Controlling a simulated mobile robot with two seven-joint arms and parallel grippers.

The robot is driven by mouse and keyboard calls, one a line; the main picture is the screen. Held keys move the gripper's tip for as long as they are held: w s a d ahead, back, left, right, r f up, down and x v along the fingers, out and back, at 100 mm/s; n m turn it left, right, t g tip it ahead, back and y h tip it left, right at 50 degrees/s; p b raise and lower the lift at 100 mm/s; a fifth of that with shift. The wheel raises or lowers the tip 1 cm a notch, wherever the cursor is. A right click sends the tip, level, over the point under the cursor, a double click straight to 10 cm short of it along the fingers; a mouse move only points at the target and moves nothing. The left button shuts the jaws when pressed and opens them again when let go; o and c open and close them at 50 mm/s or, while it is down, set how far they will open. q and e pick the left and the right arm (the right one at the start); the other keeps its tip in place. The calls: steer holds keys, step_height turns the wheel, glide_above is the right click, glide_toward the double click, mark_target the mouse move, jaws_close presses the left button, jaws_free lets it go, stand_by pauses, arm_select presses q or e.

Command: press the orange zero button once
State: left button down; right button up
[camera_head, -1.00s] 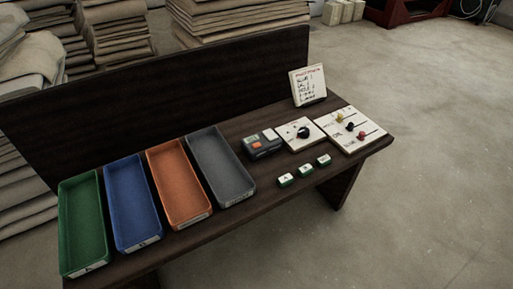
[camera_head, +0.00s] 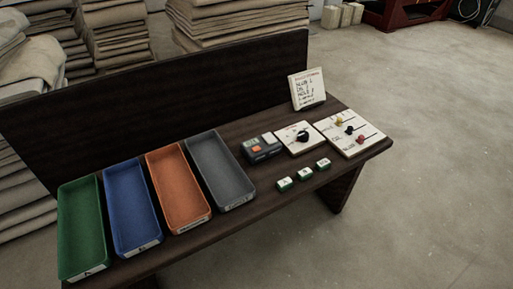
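The orange zero button (camera_head: 257,149) is a small orange patch on top of a dark grey device (camera_head: 266,155). The device also has a small greenish display and a pale plate at its back right. It sits on the dark wooden bench, between the grey tray and a white panel with a black knob. Nothing covers the button. Neither of my grippers is in view.
Green (camera_head: 81,225), blue (camera_head: 132,205), orange (camera_head: 178,187) and grey (camera_head: 221,170) trays line the bench's left. Right are the knob panel (camera_head: 290,142), slider panel (camera_head: 359,144) and note card (camera_head: 301,91). Small labelled blocks (camera_head: 304,173) lie in front. Floor (camera_head: 440,190) is clear.

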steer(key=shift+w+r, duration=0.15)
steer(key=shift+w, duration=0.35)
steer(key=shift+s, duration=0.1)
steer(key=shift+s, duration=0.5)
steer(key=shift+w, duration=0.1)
